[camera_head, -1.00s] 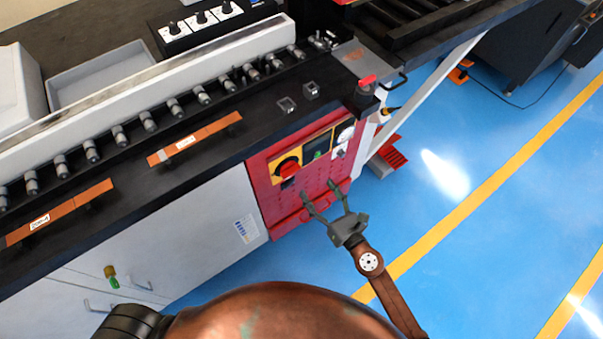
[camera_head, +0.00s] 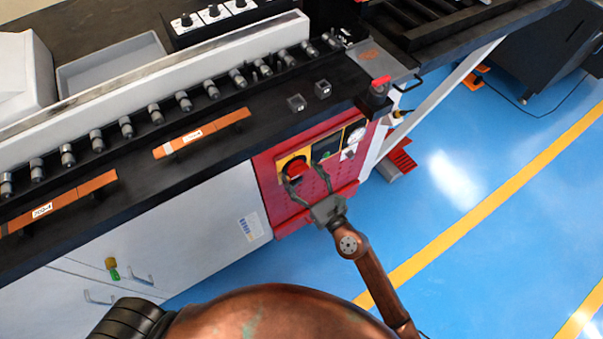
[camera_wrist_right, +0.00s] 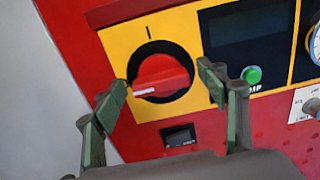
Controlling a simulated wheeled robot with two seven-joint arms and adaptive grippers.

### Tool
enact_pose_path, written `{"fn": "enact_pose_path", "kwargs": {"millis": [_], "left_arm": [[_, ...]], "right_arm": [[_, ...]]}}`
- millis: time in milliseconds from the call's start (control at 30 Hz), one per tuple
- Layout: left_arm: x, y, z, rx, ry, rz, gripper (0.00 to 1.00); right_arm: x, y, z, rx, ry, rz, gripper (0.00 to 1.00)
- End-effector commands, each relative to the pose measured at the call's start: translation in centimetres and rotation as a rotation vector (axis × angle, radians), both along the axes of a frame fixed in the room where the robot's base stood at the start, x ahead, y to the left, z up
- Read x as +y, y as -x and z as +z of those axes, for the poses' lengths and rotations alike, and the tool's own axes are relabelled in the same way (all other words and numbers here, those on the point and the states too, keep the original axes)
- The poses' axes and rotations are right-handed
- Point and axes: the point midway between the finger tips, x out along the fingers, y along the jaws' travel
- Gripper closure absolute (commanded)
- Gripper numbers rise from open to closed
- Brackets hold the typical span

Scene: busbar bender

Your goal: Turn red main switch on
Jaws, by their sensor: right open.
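The red main switch (camera_head: 294,169) is a round red knob on a yellow plate of the red control panel (camera_head: 284,213). In the right wrist view the switch (camera_wrist_right: 161,76) has a black ring, and its white pointer mark points left and slightly down. A vertical mark stands above it on the plate. My right gripper (camera_head: 304,171) is open and empty in front of the panel. In the right wrist view its fingertips (camera_wrist_right: 166,74) stand on either side of the knob, and contact cannot be told. My left gripper is not in view.
A green button (camera_wrist_right: 251,75) and a dark display (camera_wrist_right: 247,30) sit right of the switch. A white gauge (camera_head: 355,136) is further right. A red-topped post (camera_head: 379,86) stands at the bench corner.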

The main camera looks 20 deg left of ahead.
Motion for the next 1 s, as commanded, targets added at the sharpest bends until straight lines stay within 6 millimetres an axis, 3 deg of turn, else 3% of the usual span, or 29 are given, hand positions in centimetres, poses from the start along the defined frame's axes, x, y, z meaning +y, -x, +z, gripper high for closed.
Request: {"fn": "enact_pose_path", "kwargs": {"millis": [100, 700, 1000], "left_arm": [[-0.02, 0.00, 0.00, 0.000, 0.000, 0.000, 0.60], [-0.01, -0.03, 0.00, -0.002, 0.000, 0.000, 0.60], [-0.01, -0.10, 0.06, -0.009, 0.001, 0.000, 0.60]], "right_arm": [[-0.02, 0.00, 0.00, 0.000, 0.000, 0.000, 0.35], [-0.06, 0.00, -0.02, 0.001, -0.001, -0.001, 0.75], [-0.08, -0.01, 0.04, 0.035, -0.027, -0.001, 0.75]]}}
